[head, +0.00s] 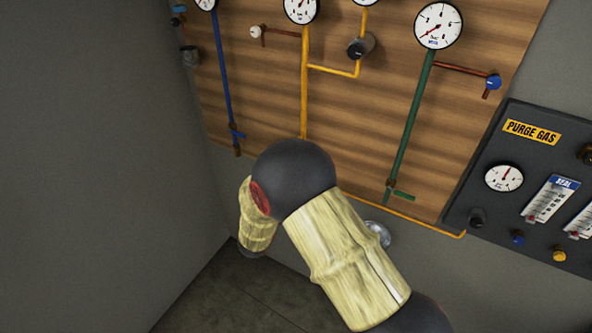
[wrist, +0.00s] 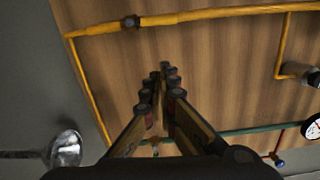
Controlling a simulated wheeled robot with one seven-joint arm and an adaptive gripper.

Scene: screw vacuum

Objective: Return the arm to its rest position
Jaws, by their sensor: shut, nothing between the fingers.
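My gripper (wrist: 160,92) shows in the wrist view at the lower middle. Its two dark fingers with brass-coloured sides converge, and the tips are together with nothing between them. It points toward the wooden panel (wrist: 200,60) with its pipes and stands apart from it. In the head view my bent arm (head: 345,255) fills the lower middle in front of the wall. My gripper itself is hidden behind the arm there.
The wooden panel (head: 262,75) carries blue, yellow and green pipes, valves and round gauges (head: 438,25). A purge gas panel (head: 532,131) is at the right. A silver round fitting (wrist: 66,148) is near my gripper's left. A grey wall (head: 85,150) stands at the left; bare floor (head: 235,295) shows below.

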